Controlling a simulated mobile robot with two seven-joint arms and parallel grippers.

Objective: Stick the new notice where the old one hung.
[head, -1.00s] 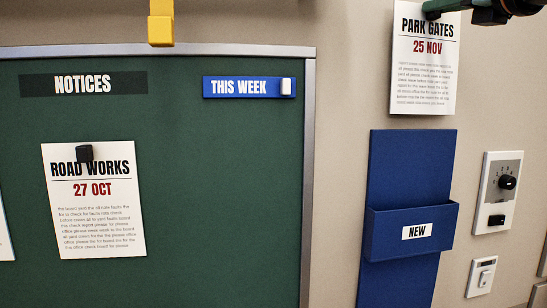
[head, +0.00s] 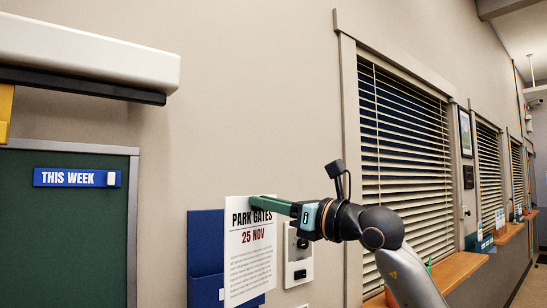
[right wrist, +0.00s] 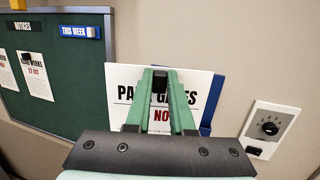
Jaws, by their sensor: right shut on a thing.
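My right gripper (head: 256,203) is shut on the top edge of the white PARK GATES 25 NOV notice (head: 250,262). The notice hangs upright in front of the blue NEW holder (head: 205,240), covering part of it. In the right wrist view the green fingers (right wrist: 160,85) cover the middle of the notice (right wrist: 195,84), with a dark block between their tips. The green board (right wrist: 75,105) is left of the notice. On it hangs the ROAD WORKS 27 OCT notice (right wrist: 38,82) under a black magnet (right wrist: 27,58). My left gripper is out of view.
A blue THIS WEEK strip (head: 75,178) with a white piece sits at the board's top right. A wall panel with a knob (head: 299,260) is right of the holder. A white housing (head: 90,55) juts out above the board. Windows with blinds (head: 405,150) lie further right.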

